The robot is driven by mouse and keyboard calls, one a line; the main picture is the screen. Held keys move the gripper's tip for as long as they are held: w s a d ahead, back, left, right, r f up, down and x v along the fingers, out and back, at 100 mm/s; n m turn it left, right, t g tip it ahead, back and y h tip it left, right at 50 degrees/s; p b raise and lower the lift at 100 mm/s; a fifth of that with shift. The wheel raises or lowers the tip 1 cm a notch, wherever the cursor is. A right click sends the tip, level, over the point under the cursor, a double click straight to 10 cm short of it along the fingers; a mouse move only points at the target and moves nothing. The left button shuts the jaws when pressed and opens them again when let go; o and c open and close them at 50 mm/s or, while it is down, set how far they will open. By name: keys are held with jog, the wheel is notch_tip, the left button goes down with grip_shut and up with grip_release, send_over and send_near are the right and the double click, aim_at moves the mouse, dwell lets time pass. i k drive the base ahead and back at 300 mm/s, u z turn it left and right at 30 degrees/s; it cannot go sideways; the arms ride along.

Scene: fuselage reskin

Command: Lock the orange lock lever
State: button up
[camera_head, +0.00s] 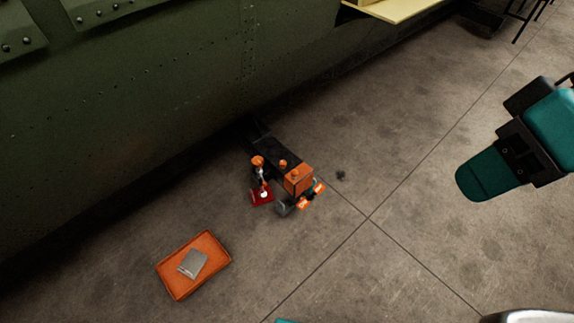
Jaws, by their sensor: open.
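A black and orange unit (275,155) lies on the floor beside the green fuselage, near the middle of the head view. Two small orange tabs with light marks stick out at its near end, a lower orange tab (303,203) and an upper orange tab (319,188). An orange knob (257,161) stands at its left side. I cannot tell which orange part is the lock lever, nor its position. My gripper (488,177), dark with a teal finger, is at the right, well apart from the unit. It is open and seen from the side, with nothing visible in it.
The green riveted fuselage (170,120) fills the upper left. A red block (262,194) touches or adjoins the unit's left side. An orange tray (165,277) holding a grey plate (192,263) lies at lower left. The concrete floor between unit and gripper is clear.

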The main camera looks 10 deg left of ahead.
aim_at(264, 184)
jog(key=i, duration=0.8)
jog(key=u, duration=0.85)
jog(key=i, duration=0.6)
jog(key=u, duration=0.45)
